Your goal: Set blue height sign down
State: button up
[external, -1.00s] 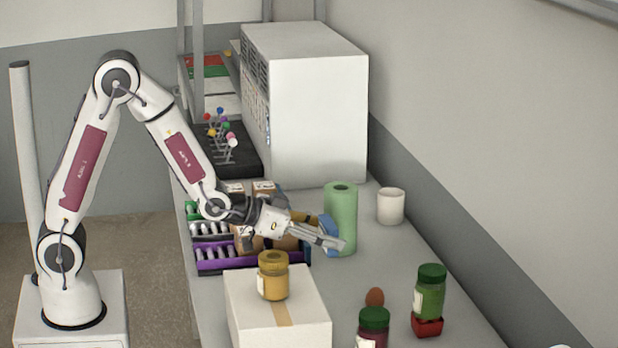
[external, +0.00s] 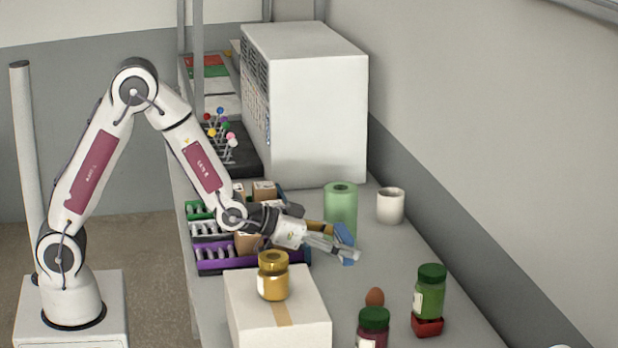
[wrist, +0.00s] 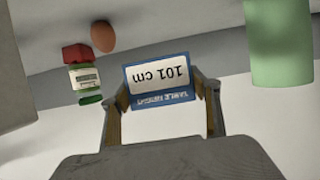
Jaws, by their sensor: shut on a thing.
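The blue height sign (wrist: 160,78) is held between the two fingers of my gripper (wrist: 160,100) in the wrist view. Its white face reads "101 cm" and appears upside down there. In the external view my gripper (external: 345,252) is shut on the sign (external: 347,258), of which only a small blue part shows. The sign is over the grey table, in front of the green cylinder (external: 341,205). I cannot tell whether its lower edge touches the table.
A white box (external: 300,325) with an amber jar (external: 273,277) stands in front of my gripper. A brown egg (external: 375,297), a green jar (external: 431,292) on a red block (external: 427,327) and a dark-lidded jar (external: 374,325) stand nearer the front right. A white cup (external: 390,206) stands behind.

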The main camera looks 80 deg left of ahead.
send_over(342, 292)
jog(key=shift+f, duration=2.4)
jog(key=shift+f, duration=2.1)
jog(key=shift+f, duration=0.1)
jog(key=o, duration=1.1)
jog(key=shift+s+r, duration=0.15)
jog(key=shift+r, duration=0.05)
